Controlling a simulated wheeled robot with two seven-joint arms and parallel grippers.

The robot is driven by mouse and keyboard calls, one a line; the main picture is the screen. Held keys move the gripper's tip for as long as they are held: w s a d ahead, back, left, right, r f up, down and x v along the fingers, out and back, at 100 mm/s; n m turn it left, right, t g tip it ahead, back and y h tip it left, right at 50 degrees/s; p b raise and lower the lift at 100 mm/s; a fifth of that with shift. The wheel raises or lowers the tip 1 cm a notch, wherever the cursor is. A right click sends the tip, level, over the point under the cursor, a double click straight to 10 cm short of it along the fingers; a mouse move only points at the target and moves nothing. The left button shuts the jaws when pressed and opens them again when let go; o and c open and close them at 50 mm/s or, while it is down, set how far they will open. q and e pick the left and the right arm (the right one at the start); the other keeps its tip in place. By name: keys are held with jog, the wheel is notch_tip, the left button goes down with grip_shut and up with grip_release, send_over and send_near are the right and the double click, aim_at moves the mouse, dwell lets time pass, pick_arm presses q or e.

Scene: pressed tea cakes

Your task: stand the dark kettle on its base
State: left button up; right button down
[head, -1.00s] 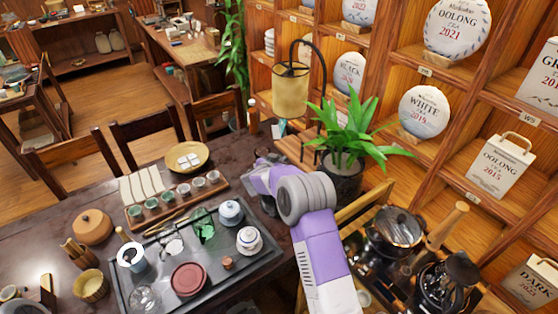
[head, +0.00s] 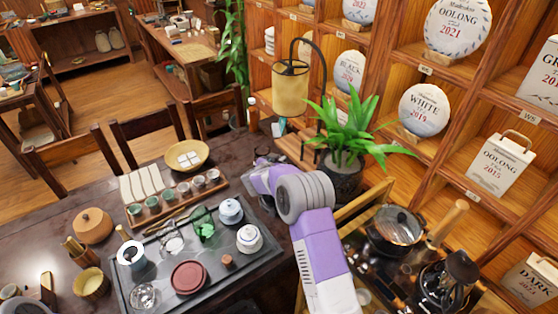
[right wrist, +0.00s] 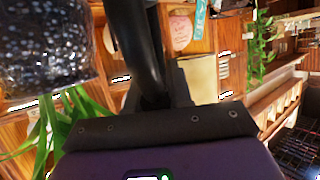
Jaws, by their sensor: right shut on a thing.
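My right gripper (head: 262,165) is over the far right edge of the dark table, left of the potted plant. It is shut on the dark kettle; in the right wrist view a black curved bar (right wrist: 135,45), which looks like its handle, runs up from the jaws. The kettle's body is hidden or lost against the dark table in the head view, so I cannot tell its tilt. I cannot make out the kettle's base for sure. My left gripper is not in view.
A potted plant (head: 343,150) stands close right of my gripper; its speckled pot (right wrist: 45,50) fills the wrist view's upper left. A yellow lamp (head: 290,92) stands behind. A tea tray (head: 150,245) with cups and pots lies left. A glass pot (head: 395,232) stands at right.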

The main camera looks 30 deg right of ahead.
jog(key=c, duration=1.3)
grip_release()
jog(key=shift+f, duration=0.3)
jog(key=shift+p+v, duration=0.7)
jog(key=shift+v, duration=1.15)
jog(key=p+v, duration=0.3)
jog(key=v, duration=0.4)
jog(key=shift+r, duration=0.25)
jog(key=shift+s+a, duration=0.1)
